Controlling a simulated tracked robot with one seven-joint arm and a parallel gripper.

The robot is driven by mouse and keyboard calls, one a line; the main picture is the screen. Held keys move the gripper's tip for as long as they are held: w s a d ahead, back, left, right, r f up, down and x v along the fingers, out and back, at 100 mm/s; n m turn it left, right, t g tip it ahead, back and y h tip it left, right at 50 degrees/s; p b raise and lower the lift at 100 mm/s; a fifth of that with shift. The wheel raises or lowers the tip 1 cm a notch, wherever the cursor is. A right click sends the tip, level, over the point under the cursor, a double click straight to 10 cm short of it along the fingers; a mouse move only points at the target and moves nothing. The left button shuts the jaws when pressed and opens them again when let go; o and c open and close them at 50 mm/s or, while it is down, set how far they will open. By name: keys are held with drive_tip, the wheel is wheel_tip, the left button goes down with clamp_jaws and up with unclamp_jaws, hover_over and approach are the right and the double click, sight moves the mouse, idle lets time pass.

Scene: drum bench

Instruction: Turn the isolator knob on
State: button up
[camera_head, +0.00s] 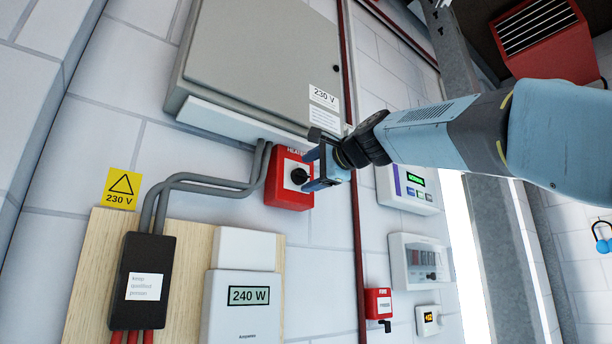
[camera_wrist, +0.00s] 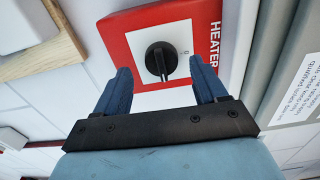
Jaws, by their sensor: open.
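The isolator is a red box (camera_head: 282,190) labelled HEATER on the wall, below the grey cabinet. Its black rotary knob (camera_head: 299,176) sits on a white plate. The knob (camera_wrist: 161,60) also shows in the wrist view, with small position marks to its right. My gripper (camera_head: 312,170) is in front of the box, its fingers pointing at it. In the wrist view, the gripper's two blue fingers (camera_wrist: 160,80) are spread apart, one on each side of the knob in the picture, with nothing between them. I cannot tell the gap in depth from fingertips to knob.
A grey cabinet (camera_head: 262,65) hangs above. Grey conduits (camera_head: 205,183) run left to a black box (camera_head: 142,280) on a wooden board (camera_head: 92,275). A meter (camera_head: 242,308) reads 240 W. Several small panels and a smaller red switch (camera_head: 378,302) lie to the right.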

drive_tip(key=v, duration=1.1)
drive_tip(key=shift+s+d, duration=0.2)
drive_tip(key=shift+f, duration=0.1)
drive_tip(key=s+d+f+n+g+h, duration=0.3)
drive_tip(key=s+f, duration=0.1)
drive_tip(key=f, duration=1.4)
drive_tip(key=s+d+f+n+g+h, duration=0.3)
drive_tip(key=s+d+f+n, duration=0.1)
drive_tip(key=f, duration=1.5)
drive_tip(key=s+d+f+n+g+h, duration=0.3)
drive_tip(key=s+f, duration=0.3)
drive_tip(key=f, duration=1.2)
drive_tip(key=shift+d+f+n+h, duration=0.3)
drive_tip(key=shift+n+h, duration=0.2)
drive_tip(key=shift+n, duration=0.2)
drive_tip(key=shift+s+r, duration=0.1)
